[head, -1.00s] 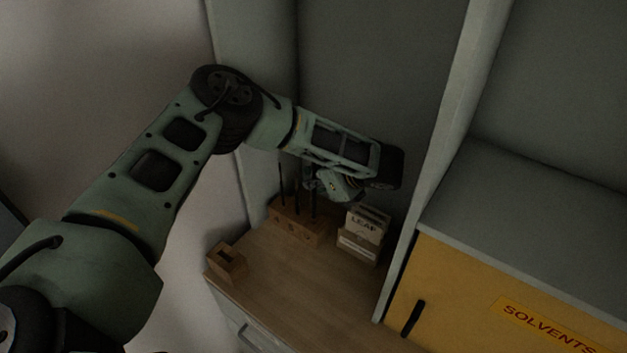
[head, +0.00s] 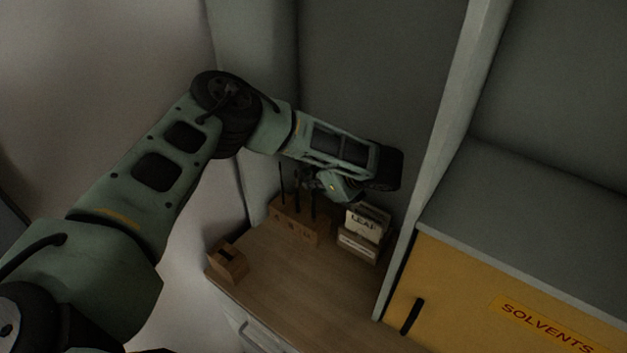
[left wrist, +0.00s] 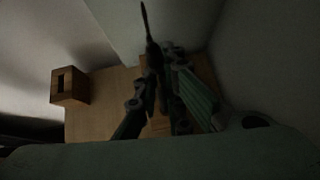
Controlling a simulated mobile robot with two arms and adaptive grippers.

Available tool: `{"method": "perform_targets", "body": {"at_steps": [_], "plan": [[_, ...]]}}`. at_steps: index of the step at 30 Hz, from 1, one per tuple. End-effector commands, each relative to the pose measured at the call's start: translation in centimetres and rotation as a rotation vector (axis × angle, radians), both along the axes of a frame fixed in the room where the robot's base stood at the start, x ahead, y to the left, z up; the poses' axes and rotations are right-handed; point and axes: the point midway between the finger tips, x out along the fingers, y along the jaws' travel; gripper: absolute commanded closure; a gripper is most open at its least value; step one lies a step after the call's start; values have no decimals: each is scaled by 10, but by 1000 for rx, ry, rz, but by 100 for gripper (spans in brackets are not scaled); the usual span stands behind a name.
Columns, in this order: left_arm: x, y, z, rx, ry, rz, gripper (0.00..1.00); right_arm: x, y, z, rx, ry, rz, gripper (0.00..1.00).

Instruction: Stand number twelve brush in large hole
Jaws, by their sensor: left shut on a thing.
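A wooden brush block (head: 299,230) with marks on its front stands at the back of the wooden worktop. Several thin dark brushes (head: 283,184) rise upright from it. My left gripper (head: 312,184) is above the block's right part and shut on a dark brush (head: 314,207); the brush also shows in the left wrist view (left wrist: 147,25), between the fingers (left wrist: 155,98). Its lower end is close to the block; I cannot tell whether it is in a hole. The number on the brush cannot be read. My right gripper is not in view.
A small wooden block with a dark slot (head: 230,266) stands at the worktop's left edge and shows in the left wrist view (left wrist: 70,86). Boxes marked LEAF (head: 362,228) stand right of the brush block. A yellow solvents cabinet (head: 500,300) is beyond a grey partition. The front worktop (head: 300,285) is clear.

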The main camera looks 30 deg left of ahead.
Motion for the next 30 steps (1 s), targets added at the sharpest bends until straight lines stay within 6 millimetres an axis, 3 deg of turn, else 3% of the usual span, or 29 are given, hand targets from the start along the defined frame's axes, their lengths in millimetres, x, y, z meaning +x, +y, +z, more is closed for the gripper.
{"method": "perform_targets", "body": {"at_steps": [30], "plan": [[0, 0, -14, -1, 1, 2, 100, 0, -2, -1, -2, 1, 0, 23]]}}
